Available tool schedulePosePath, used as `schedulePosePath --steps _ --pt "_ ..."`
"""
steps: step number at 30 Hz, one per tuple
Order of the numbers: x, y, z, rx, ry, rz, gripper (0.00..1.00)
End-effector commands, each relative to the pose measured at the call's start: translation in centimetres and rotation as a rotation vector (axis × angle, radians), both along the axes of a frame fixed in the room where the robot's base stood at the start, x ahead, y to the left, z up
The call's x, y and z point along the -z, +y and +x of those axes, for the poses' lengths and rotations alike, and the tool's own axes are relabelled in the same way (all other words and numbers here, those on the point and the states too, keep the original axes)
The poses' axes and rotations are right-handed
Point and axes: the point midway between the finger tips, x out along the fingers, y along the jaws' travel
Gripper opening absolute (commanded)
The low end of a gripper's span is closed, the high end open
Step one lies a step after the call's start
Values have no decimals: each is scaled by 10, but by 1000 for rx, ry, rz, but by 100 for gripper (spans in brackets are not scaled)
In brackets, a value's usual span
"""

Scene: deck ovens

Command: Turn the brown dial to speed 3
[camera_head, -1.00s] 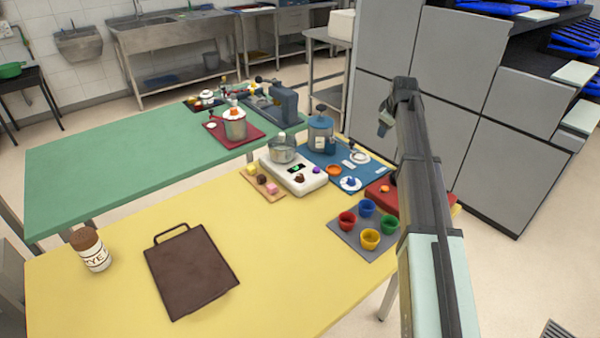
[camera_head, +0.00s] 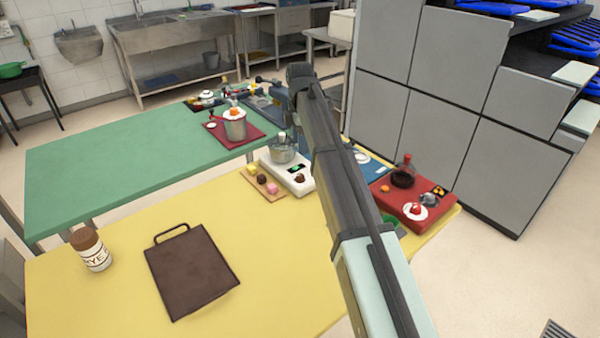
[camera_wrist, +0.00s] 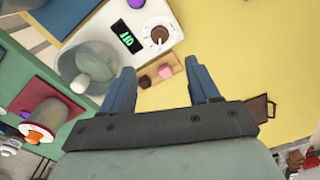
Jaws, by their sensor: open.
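The white machine (camera_head: 277,163) stands on the yellow table with a grey bowl at its left end; it also shows in the wrist view (camera_wrist: 112,22). Its brown dial (camera_wrist: 158,35) sits on the white top beside a green-lit display (camera_wrist: 126,37). A pale mark shows on the dial, but the speed it points to is too small to read. The dial also shows in the head view (camera_head: 299,177). My gripper (camera_wrist: 163,78) is open and empty, its two blue fingers apart. The dial appears beyond and between the fingertips, with no contact visible.
A wooden board (camera_head: 265,188) with small sweets lies beside the machine. A purple knob (camera_wrist: 136,3) is near the dial. A red tray (camera_head: 410,208) with a bottle stands at right. A brown board (camera_head: 190,270) and a jar (camera_head: 90,250) lie left; table between is clear.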

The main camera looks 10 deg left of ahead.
Motion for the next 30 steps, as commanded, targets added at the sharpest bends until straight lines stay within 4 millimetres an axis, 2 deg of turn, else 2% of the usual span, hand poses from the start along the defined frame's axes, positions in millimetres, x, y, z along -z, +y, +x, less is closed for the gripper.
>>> schedulePosePath --steps 12,18,24,30 --pt "72 -1 -1 2 0 0 61" --pt "102 -1 0 2 -1 0 61" --pt "118 -1 0 3 -2 1 61" --pt "124 0 0 3 -3 1 61"
